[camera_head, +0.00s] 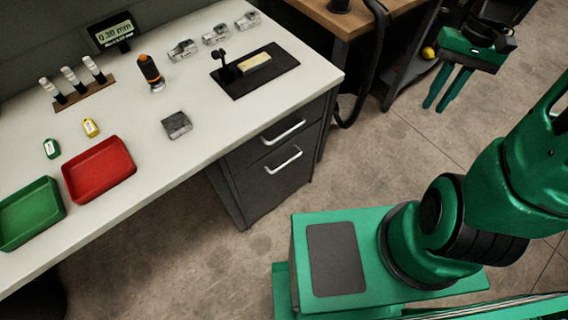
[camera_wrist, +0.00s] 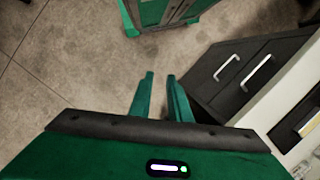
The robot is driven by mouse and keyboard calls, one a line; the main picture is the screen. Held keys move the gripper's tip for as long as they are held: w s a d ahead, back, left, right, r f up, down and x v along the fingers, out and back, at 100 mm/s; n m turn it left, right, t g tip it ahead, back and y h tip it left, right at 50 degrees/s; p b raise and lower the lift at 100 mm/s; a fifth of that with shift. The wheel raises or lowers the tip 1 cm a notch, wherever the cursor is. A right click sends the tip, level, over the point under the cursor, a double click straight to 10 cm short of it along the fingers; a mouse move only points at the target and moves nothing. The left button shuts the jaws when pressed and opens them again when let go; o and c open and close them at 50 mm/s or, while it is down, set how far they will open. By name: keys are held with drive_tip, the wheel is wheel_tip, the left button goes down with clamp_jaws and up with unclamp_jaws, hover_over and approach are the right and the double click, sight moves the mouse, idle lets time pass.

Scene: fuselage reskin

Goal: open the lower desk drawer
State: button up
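The desk's dark drawer unit has two drawers, both flush and closed. The lower drawer (camera_head: 268,182) has a pale bar handle (camera_head: 283,160); in the wrist view its handle (camera_wrist: 227,68) is the left one of two. The upper drawer's handle (camera_head: 283,132) is just above it, and shows in the wrist view (camera_wrist: 256,73) nearer the desktop. My gripper (camera_head: 437,107) hangs in the air well right of the drawers, fingers pointing down. Its fingers, also in the wrist view (camera_wrist: 160,77), are apart with nothing between them. The drawer handles are clear of it.
The white desktop (camera_head: 215,130) carries a red tray (camera_head: 99,170), a green tray (camera_head: 30,213), a black mat (camera_head: 272,83) and small parts. A wooden bench (camera_head: 345,15) with a black hose (camera_head: 375,70) stands behind. The floor in front of the drawers is bare up to my base.

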drive_tip(key=w+a+f+n+g+y, duration=0.1)
drive_tip(key=w+a+f+y, duration=0.15)
drive_tip(key=w+f, duration=0.5)
drive_tip(key=g+y, duration=0.1)
drive_tip(key=y, duration=1)
approach(289, 162)
drive_tip(key=a, duration=0.1)
drive_tip(key=x, duration=1)
drive_tip(key=shift+s+a+f, duration=0.25)
drive_tip(key=shift+a, duration=0.05)
clamp_jaws()
